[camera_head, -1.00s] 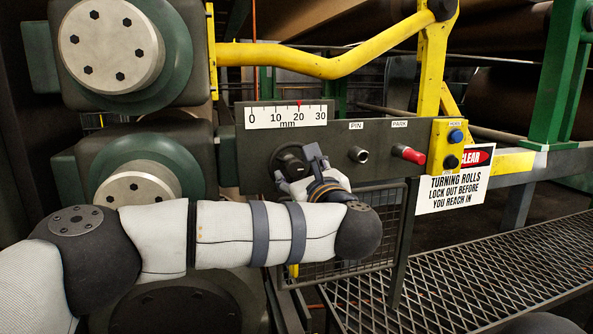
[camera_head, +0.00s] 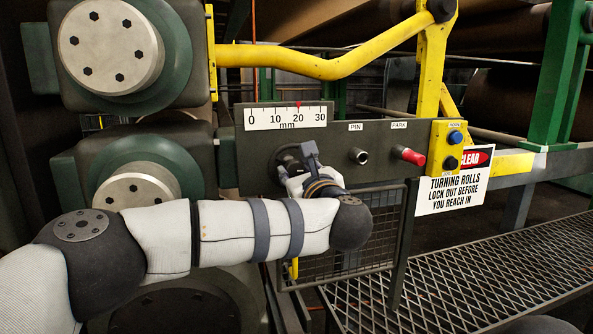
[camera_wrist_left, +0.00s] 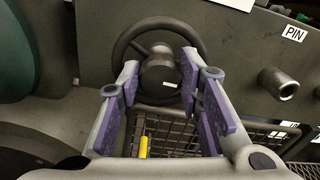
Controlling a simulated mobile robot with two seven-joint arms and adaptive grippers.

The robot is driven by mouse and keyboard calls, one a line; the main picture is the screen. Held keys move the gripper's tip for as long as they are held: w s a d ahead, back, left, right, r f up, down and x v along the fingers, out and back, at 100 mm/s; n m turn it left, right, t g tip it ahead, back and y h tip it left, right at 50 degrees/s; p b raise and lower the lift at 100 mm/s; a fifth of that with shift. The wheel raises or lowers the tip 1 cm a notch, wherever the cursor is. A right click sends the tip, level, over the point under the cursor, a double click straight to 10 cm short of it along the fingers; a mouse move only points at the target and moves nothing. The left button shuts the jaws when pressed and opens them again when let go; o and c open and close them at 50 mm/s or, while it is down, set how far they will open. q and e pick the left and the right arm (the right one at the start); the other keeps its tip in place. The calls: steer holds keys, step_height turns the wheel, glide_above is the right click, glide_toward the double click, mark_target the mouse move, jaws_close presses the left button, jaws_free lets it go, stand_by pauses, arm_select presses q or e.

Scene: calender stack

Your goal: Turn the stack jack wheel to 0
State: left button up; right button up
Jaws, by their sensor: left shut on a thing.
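The jack wheel, a dark handwheel (camera_wrist_left: 123,43) with a round hub (camera_wrist_left: 160,75), sits on the grey panel (camera_head: 345,143). In the head view the wheel (camera_head: 283,156) is partly hidden by my left gripper (camera_head: 300,163). In the wrist view the purple-padded fingers of my left gripper (camera_wrist_left: 165,95) are spread to either side of the hub, at the lower part of the wheel, and closed on it. Above, a white mm scale (camera_head: 286,117) runs 0 to 30; its red pointer (camera_head: 298,103) stands at about 20.
Right of the wheel are the PIN socket (camera_head: 358,155), a red PARK knob (camera_head: 413,157) and a yellow button box (camera_head: 447,147). A wire mesh guard (camera_head: 375,240) hangs below the panel. A yellow rail (camera_head: 320,66) crosses above. Large rollers stand at left.

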arm_select(q)
steer(key=m, duration=0.4)
steer(key=shift+d+r+p, duration=0.1)
steer(key=shift+p, duration=0.3)
steer(key=shift+m, duration=1.1)
arm_select(e)
steer(key=shift+w+r+t, duration=0.3)
steer(key=shift+w+r, duration=0.45)
arm_select(q)
steer(key=shift+f, duration=0.2)
steer(key=o, duration=1.2)
steer(key=shift+c, duration=0.2)
steer(key=v, duration=1.2)
steer(key=shift+r, duration=0.1)
